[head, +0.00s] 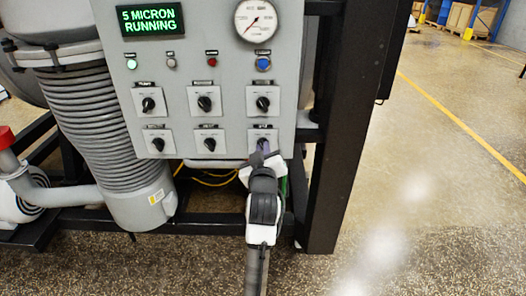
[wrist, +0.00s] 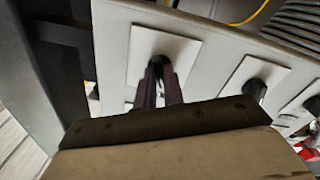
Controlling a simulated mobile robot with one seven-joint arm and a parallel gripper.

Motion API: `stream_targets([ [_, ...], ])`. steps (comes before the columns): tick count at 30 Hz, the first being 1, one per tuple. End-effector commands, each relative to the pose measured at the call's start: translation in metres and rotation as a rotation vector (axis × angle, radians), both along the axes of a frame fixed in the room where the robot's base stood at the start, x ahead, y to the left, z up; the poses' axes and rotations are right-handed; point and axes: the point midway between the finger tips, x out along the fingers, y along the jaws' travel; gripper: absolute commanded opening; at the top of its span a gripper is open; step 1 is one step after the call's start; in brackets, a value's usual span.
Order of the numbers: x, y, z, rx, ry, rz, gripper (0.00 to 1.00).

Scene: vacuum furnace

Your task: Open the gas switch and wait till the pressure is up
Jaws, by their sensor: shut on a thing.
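The grey control panel (head: 228,110) carries two rows of black rotary switches on white plates. My gripper (head: 264,147) is at the lower right switch (head: 264,132), whose label is too small to read. In the wrist view my gripper's fingers (wrist: 160,78) are shut on the black knob (wrist: 159,62) of that switch, and the fingers mostly hide the knob. The green display (head: 150,20) reads "5 MICRON RUNNING". The round pressure gauge (head: 257,20) has a red needle; its numbers cannot be read.
Above the switches is a row of small lamps and buttons, with a green lamp (head: 131,64) and a blue button (head: 263,64). A grey ribbed hose (head: 85,120) stands left of the panel. A black frame post (head: 345,130) stands close on the right. Open floor lies beyond it.

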Motion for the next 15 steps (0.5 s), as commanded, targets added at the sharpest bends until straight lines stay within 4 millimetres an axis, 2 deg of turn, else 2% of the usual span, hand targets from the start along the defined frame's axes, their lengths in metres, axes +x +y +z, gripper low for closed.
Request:
stream_targets([
  [15, 0.0, -0.0005, -0.0015, 0.418, 0.001, 0.0, 0.0],
])
